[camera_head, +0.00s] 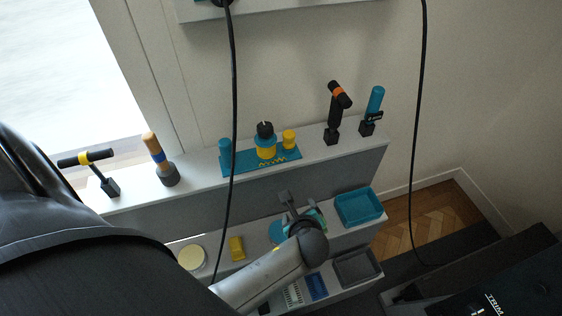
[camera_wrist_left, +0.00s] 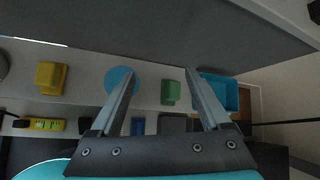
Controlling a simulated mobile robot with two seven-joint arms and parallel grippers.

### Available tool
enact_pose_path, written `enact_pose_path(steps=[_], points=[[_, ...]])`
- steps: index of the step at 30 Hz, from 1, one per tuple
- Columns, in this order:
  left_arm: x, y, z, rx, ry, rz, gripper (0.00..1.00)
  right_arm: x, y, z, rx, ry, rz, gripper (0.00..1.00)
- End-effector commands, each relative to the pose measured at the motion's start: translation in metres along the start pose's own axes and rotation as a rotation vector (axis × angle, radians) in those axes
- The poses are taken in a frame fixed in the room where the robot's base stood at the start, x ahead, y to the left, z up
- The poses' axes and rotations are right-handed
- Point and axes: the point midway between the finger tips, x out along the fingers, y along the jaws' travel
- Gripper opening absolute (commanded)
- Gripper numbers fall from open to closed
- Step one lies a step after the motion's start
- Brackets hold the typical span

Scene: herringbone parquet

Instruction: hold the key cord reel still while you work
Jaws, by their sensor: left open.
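A flat round blue disc (camera_wrist_left: 118,79), which may be the key cord reel, lies on the middle shelf. In the head view its edge (camera_head: 275,230) shows beside my left gripper, which hides the rest. My left gripper (camera_head: 290,200) is over this shelf. In the left wrist view my left gripper (camera_wrist_left: 160,76) is open, with nothing between its fingers. The left finger overlaps the disc's right side in the picture; I cannot tell whether they touch. A green block (camera_wrist_left: 171,92) shows between the fingers, farther off. My right gripper is not in view.
A yellow block (camera_head: 237,248), a cream round lid (camera_head: 192,257) and a teal tray (camera_head: 358,207) share the shelf. Upright tools, including an orange-banded black one (camera_head: 334,115), stand on the ledge above. Black cords (camera_head: 232,110) hang in front.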

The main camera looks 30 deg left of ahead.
Motion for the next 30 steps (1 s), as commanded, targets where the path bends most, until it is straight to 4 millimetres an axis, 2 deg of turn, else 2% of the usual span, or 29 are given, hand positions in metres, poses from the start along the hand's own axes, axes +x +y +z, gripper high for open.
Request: enact_pose_path(steps=[1,3,5,9,12,15,19,30], points=[[-0.008,-0.018,0.019,0.074,-0.073,-0.028,0.81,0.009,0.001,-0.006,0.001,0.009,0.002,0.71],[-0.028,-0.037,0.05,0.174,-0.175,-0.035,0.81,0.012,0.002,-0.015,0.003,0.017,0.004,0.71],[-0.046,-0.047,0.075,0.243,-0.254,-0.024,0.81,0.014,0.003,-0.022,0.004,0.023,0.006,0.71],[-0.085,-0.054,0.12,0.344,-0.392,0.028,0.81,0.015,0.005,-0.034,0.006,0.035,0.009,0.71],[-0.106,-0.051,0.141,0.381,-0.445,0.069,0.81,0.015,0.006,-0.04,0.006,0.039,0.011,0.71],[-0.118,-0.048,0.152,0.4,-0.472,0.097,0.81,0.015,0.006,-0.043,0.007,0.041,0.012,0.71],[-0.122,-0.046,0.158,0.41,-0.483,0.112,0.81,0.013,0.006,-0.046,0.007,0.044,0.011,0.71],[-0.097,-0.045,0.171,0.411,-0.484,0.112,0.81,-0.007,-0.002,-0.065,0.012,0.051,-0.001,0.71]])
